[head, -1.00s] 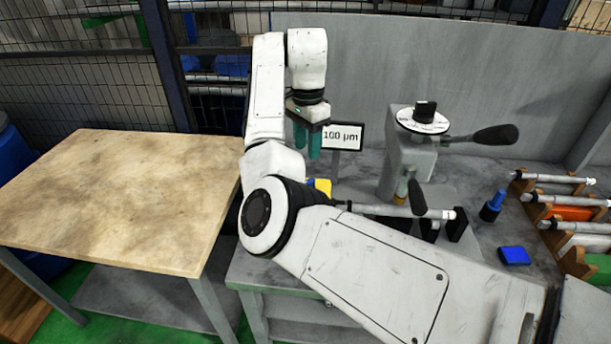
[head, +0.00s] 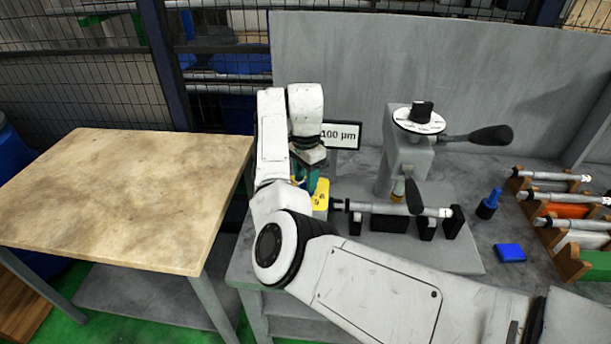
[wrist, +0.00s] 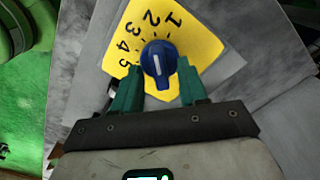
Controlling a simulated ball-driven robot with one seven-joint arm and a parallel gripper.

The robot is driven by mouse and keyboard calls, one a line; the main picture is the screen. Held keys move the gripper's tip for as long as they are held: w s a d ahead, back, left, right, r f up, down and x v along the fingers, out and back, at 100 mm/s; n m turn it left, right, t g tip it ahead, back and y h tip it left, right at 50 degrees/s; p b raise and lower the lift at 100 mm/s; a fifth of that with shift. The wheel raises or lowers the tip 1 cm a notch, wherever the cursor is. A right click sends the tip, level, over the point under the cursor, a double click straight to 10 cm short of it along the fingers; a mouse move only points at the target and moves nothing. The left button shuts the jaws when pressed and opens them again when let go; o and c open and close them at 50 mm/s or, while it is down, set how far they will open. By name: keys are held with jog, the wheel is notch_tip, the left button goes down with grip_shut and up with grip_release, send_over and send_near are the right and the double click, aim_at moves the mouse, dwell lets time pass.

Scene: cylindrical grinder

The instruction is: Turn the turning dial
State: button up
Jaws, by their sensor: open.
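The turning dial is a blue round knob (wrist: 158,60) with a white pointer line, on a yellow plate (wrist: 185,30) numbered 1 to 5. In the wrist view the white line points roughly straight up the picture. My gripper (wrist: 160,82) is open, its two green fingers on either side of the knob's lower part; I cannot tell whether they touch it. In the head view the yellow plate (head: 321,195) shows beside my gripper (head: 306,185), at the left of the grey bench, and the blue knob is hidden by my arm.
A "100 µm" sign (head: 341,135) stands just behind my gripper. A grey grinder with a black-knobbed dial (head: 421,112) and lever (head: 480,135) is to the right. A shaft (head: 390,208) lies on supports in front. A wooden table (head: 125,195) at left is clear.

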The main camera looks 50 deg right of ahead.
jog(key=shift+c, duration=0.2)
grip_shut()
jog(key=shift+r+p, duration=0.1)
jog(key=shift+p, duration=0.25)
jog(key=shift+r+n+p, duration=0.1)
jog(key=shift+n+p, duration=0.75)
jog(key=shift+n, duration=0.15)
jog(key=shift+n+p, duration=1.4)
jog(key=shift+n, duration=0.4)
jog(key=shift+w, duration=0.1)
jog(key=shift+o, duration=0.2)
grip_release()
jog(key=shift+f, duration=0.2)
